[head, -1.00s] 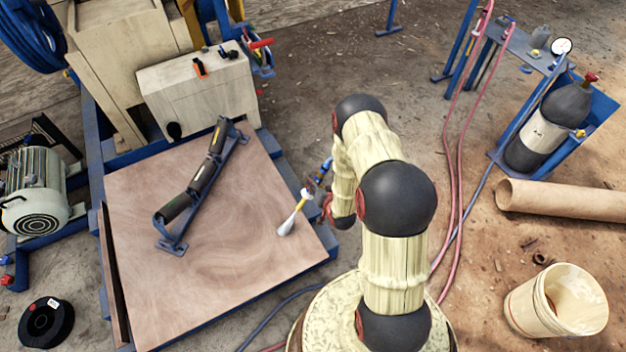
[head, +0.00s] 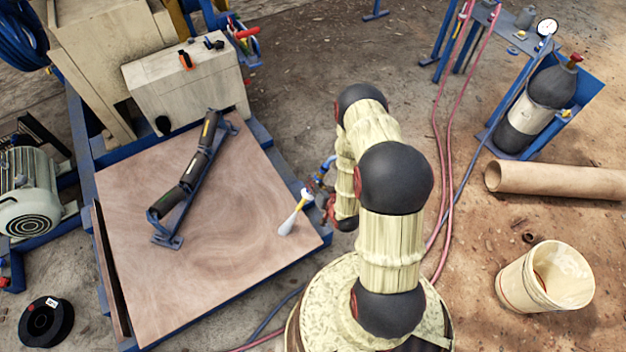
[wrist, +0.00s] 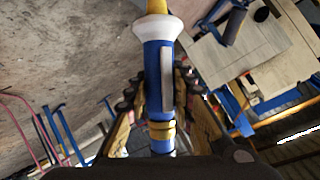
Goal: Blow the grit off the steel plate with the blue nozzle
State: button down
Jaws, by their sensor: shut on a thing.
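The blue nozzle (wrist: 153,72) is in my gripper (wrist: 157,92), with a finger on each side of its blue body. Its white collar and yellow neck point away from my wrist. In the head view my gripper (head: 322,190) is partly hidden by my arm, and the nozzle's pale tip (head: 287,226) slants down over the right part of the plate (head: 220,240). The plate's top looks brown and swirled. I cannot make out separate grit on it, nor whether the tip touches it.
A bracket with dark rollers (head: 187,180) stands on the plate's left half. A pale box (head: 188,88) is behind it. A motor (head: 28,190) is at left. Red hoses (head: 437,120), a gas bottle (head: 535,105), a cardboard tube (head: 550,180) and a bucket (head: 545,278) are at right.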

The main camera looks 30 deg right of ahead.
jog(key=shift+s, duration=0.35)
jog(key=a, duration=1)
dwell(0.5)
dwell(0.9)
